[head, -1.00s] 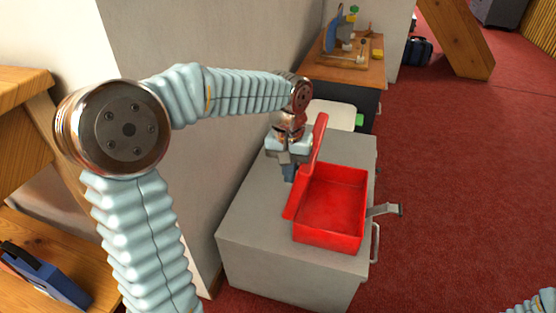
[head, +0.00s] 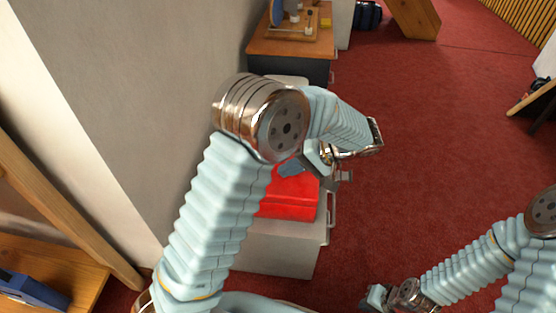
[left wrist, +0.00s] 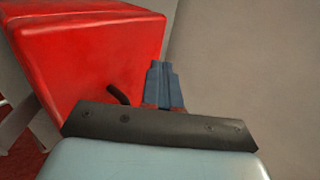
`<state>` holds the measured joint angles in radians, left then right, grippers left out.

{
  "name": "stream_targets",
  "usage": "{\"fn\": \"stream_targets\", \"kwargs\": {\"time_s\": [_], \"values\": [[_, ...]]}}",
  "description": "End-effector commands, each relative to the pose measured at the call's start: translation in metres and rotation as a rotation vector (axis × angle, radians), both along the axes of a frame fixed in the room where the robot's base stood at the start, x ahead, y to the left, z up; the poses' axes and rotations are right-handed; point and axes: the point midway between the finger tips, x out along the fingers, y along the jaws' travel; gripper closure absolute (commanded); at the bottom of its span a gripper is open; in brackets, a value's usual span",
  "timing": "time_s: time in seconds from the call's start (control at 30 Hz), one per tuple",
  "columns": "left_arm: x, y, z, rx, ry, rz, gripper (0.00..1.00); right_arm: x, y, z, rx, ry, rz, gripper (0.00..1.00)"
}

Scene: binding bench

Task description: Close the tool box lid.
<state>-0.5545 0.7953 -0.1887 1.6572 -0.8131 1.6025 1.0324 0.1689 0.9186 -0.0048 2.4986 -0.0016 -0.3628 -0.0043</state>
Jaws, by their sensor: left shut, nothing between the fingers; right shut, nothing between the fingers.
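The red tool box (head: 290,208) sits on a grey cabinet, partly hidden behind my left arm. Its lid (head: 293,188) looks down flat over the box; no open inside shows, but the far part is covered. In the left wrist view the red box (left wrist: 95,50) shows smooth, closed faces filling the upper left. My left gripper (head: 290,169) is shut and empty at the lid, its blue fingers (left wrist: 163,85) in front of the red edge; I cannot tell whether they touch. My right gripper (head: 374,296) is shut and empty, low over the floor at the bottom.
The grey cabinet (head: 275,254) has a handle (head: 332,210) on its right side. A grey bracket (head: 343,177) sticks out right of the box. A wall (head: 150,110) stands close on the left. A wooden desk (head: 290,46) is behind. Red carpet on the right is open.

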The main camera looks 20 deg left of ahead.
Motion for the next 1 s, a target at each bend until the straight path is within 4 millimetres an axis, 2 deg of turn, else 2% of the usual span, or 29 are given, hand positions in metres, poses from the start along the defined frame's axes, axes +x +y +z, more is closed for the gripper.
{"fn": "stream_targets", "kwargs": {"time_s": [0.4, 1.0], "values": [[0.006, -0.024, -0.035, 0.009, 0.004, 0.002, 1.0, 0.0, 0.0, -0.011, 0.001, 0.001, -0.001, 1.0], [0.006, -0.032, -0.053, 0.0, 0.008, 0.0, 1.0, 0.0, 0.001, -0.016, 0.002, 0.001, 0.001, 1.0]]}}
